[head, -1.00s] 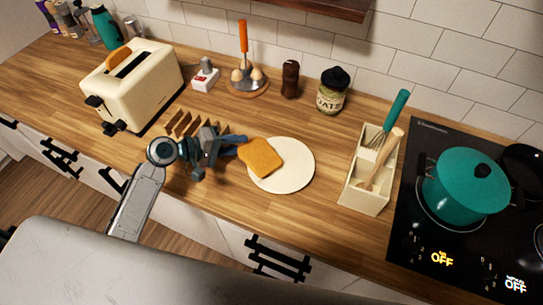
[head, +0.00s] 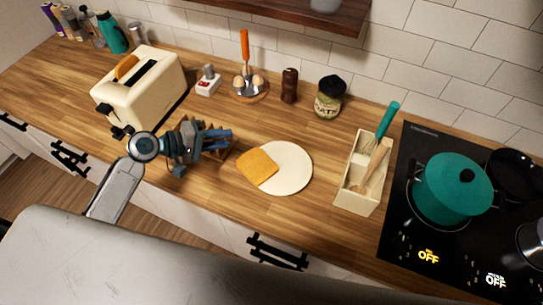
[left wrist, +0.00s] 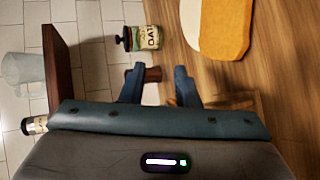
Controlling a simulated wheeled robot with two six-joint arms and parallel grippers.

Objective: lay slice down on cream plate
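The golden-brown slice (head: 257,169) lies flat on the left part of the round cream plate (head: 294,169), with its left edge reaching over the rim. In the left wrist view the slice (left wrist: 228,25) and part of the plate (left wrist: 187,18) show at the top. My left gripper (head: 228,140) is left of the plate, over the wooden rack, apart from the slice. In the left wrist view its two fingers (left wrist: 158,75) stand apart with nothing held between them. My right gripper is not in view.
A wooden rack (head: 219,153) is partly hidden behind my left gripper. A cream toaster (head: 140,90) with another slice (head: 126,67) stands at the left. A utensil box (head: 352,197) and the hob with a teal pot (head: 450,195) are at the right. A shelf overhangs the back.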

